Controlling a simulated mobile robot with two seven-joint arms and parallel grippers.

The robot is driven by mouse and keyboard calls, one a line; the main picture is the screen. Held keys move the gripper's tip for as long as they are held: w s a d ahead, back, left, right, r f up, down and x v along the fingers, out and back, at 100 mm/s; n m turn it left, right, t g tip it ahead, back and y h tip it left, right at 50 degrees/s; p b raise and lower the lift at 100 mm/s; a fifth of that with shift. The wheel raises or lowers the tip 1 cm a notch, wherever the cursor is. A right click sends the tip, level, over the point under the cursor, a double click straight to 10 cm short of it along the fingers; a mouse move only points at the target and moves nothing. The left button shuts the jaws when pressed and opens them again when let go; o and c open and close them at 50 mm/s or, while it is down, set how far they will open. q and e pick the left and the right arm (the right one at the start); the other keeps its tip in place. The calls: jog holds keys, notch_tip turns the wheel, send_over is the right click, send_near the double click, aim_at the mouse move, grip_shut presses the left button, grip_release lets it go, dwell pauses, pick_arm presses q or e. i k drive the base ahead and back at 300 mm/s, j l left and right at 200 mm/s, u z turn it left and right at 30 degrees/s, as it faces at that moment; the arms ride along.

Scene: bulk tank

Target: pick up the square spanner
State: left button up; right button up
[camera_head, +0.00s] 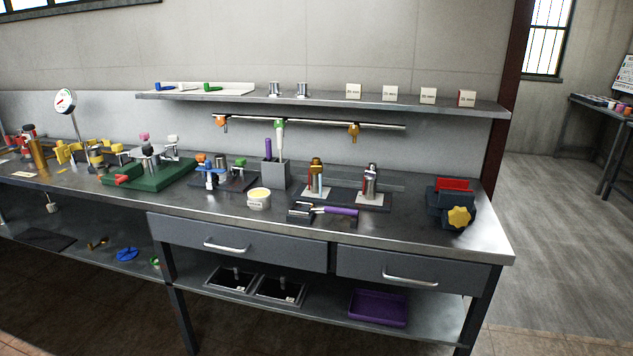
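A tool with a purple handle (340,210) lies across a low black rest (303,214) near the front of the steel bench. It could be the square spanner, but the view is too small to show its end shape. Another purple handle (268,149) and a white and green one (280,140) stand upright in a grey holder (274,174) further back. Neither of my grippers is in view.
The steel bench (420,236) has a clear front edge above two drawers. A dark vise with a yellow knob (459,217) stands at the right end. Brass and steel fittings (371,182) stand behind the purple-handled tool. A shelf (330,102) overhangs the back.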

aim_at(340, 211)
jog(key=i+l, duration=0.15)
jog(key=l, duration=0.2)
jog(key=i+l, duration=0.15)
jog(key=l, duration=0.2)
jog(key=i+l+u, duration=0.1)
jog(key=l, duration=0.25)
jog(key=i+l, duration=0.2)
jog(key=l, duration=0.2)
jog(key=i+l, duration=0.15)
jog(key=l, duration=0.2)
jog(key=i+l, duration=0.15)
jog(key=l, duration=0.2)
jog(key=i+l+u, duration=0.1)
jog(key=l, duration=0.3)
jog(key=i+l, duration=0.15)
jog(key=l, duration=0.2)
